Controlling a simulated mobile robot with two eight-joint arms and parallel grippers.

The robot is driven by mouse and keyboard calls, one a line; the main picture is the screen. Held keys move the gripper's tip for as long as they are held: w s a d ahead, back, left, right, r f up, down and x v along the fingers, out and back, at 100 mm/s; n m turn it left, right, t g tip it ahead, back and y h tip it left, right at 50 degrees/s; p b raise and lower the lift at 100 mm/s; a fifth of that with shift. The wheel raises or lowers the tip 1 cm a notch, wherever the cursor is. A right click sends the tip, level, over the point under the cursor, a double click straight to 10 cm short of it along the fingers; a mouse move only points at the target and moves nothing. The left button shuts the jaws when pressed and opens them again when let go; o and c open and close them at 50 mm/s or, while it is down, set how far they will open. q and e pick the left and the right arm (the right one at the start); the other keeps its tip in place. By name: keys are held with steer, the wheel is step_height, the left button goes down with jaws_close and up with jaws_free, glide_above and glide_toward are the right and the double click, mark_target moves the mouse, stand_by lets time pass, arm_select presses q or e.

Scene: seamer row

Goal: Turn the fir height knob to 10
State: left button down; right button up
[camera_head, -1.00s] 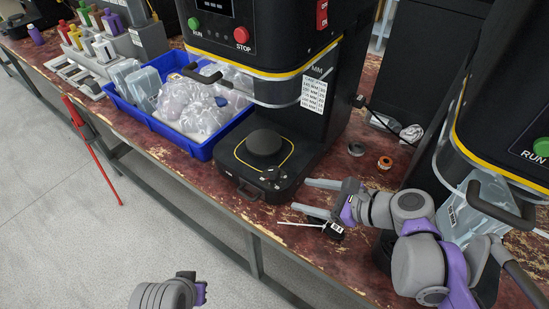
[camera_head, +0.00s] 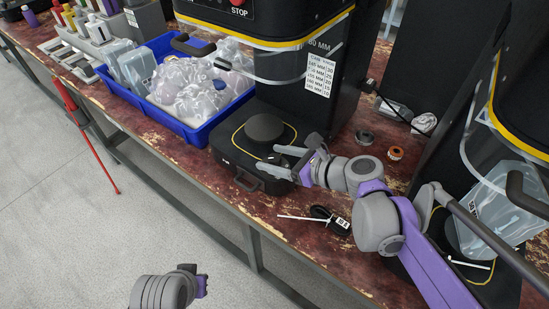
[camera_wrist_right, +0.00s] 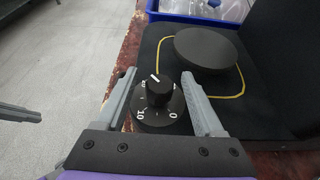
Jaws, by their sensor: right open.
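The height knob (camera_wrist_right: 160,90) is a small black knob on a round black dial with white figures. Its white pointer line points up and slightly left in the right wrist view, away from the 10 at lower left and the 0 at lower right. The dial sits on the front of the black machine base (camera_head: 232,150), beside a round plate (camera_head: 264,127). My right gripper (camera_head: 287,160) is open at the knob, one finger on each side, with visible gaps in the right wrist view (camera_wrist_right: 160,97). My left gripper (camera_head: 200,285) is low in the head view, its fingers unclear.
A blue bin (camera_head: 197,134) of bagged parts stands left of the base. A black tagged item (camera_head: 330,217) lies on the worn table in front of my right arm. Two small rings, one dark (camera_head: 364,137) and one orange (camera_head: 396,153), lie behind. A second machine stands at right.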

steer(key=shift+w+a, duration=0.1)
jaws_close()
stand_by(0.3)
steer(key=shift+n+g, duration=0.4)
steer(key=n+g+y+p, duration=0.1)
steer(key=n+g+y, duration=0.1)
steer(key=n+g, duration=0.2)
steer(key=shift+n+g+p, duration=0.35)
steer(key=shift+n+g, duration=0.05)
steer(key=shift+g, duration=0.3)
steer(key=n+g+p, duration=0.1)
steer(key=n+g, duration=0.5)
steer(key=shift+f+g+h, duration=0.1)
steer(key=shift+g+h, duration=0.2)
steer(key=shift+g, duration=0.1)
